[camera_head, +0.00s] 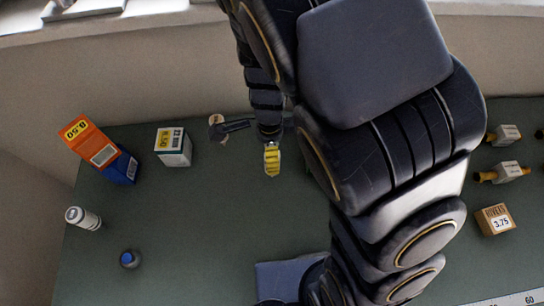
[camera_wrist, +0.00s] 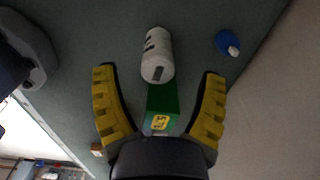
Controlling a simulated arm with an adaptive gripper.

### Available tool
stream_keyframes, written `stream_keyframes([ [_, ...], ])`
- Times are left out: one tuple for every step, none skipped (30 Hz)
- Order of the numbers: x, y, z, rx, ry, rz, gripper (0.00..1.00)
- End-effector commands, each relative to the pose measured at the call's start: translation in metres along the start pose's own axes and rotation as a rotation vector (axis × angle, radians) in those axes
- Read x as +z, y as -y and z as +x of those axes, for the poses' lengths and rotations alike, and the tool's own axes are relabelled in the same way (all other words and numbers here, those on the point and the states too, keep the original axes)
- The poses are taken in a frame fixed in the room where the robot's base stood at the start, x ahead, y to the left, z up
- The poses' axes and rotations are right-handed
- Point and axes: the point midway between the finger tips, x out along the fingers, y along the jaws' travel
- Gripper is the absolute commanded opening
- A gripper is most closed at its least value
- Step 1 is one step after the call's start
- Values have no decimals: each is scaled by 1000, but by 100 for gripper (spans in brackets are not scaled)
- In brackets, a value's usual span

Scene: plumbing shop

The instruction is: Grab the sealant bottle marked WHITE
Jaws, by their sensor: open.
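A white bottle (camera_head: 83,217) with a dark marking, too small to read, is at the left of the green table in the head view. My gripper (camera_wrist: 159,75) is open, with yellow ribbed pads and nothing held. In the head view one yellow finger of my gripper (camera_head: 272,158) shows over the table, well right of the bottle; the rest is hidden by my arm.
A green and white box with a yellow label (camera_head: 173,146) stands at the back; a green box (camera_wrist: 161,108) shows between my fingers. An orange and blue box (camera_head: 100,150) stands back left. A blue-capped bottle (camera_head: 130,258) is front left. A small brown box (camera_head: 494,220) is at right.

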Motion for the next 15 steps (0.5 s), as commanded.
stream_keyframes([
  [-1,-2,7,4,0,2,72],
  [-2,-2,11,5,2,3,72],
  [-2,-3,18,9,2,3,72],
  [-4,-4,22,10,1,3,72],
  [-3,-3,26,7,0,2,72],
  [-3,-3,31,7,1,1,72],
  [-3,-3,34,7,2,1,72],
  [-3,-3,36,7,2,1,72],
  [-3,-3,39,5,1,1,72],
  [-3,-3,40,4,1,1,72],
  [-3,-2,41,3,0,1,72],
  [-3,-2,41,2,0,0,72],
  [-3,-2,41,1,0,0,72],
  [-3,-2,40,1,0,0,72],
  [-3,-2,40,1,0,0,72],
])
